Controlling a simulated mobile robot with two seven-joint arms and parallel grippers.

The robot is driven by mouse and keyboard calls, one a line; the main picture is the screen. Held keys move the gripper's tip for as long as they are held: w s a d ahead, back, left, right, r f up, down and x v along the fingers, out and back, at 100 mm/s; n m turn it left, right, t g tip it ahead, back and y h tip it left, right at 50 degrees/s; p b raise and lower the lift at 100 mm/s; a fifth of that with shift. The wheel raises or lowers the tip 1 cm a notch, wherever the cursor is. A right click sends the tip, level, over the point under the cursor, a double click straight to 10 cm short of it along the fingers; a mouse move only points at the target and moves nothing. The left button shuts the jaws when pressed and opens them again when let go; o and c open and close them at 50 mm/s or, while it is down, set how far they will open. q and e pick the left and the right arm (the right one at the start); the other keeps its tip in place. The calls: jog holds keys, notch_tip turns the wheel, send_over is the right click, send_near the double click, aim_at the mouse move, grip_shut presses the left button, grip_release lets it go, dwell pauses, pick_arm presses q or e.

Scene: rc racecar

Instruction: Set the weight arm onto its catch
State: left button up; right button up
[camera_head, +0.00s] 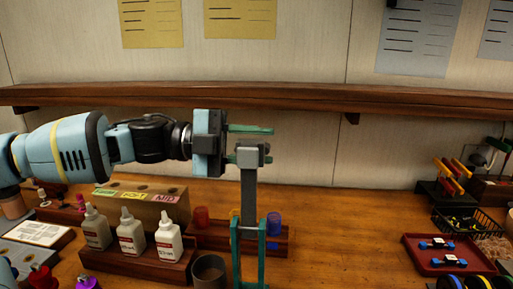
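The weight arm (249,205) is a grey bar standing nearly upright, with a grey block (252,156) at its top. Its lower end sits between the posts of a teal stand (237,255). My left gripper (250,143) comes in from the left at the height of the block, with its green fingers apart. The upper finger passes above the block; the lower one is partly hidden by the block. I cannot tell whether either finger touches it. I cannot make out the catch. My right gripper is not in view.
White bottles (131,235) stand in a wooden rack at the left, beside a dark cup (209,271). Red and blue cups (274,223) stand behind the weight arm. A red tray (447,256) is at the right. The table between stand and tray is clear. A shelf (300,98) crosses the wall.

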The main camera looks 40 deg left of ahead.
pick_arm(q)
grip_shut()
jog(key=shift+a+r, duration=0.1)
dwell(0.3)
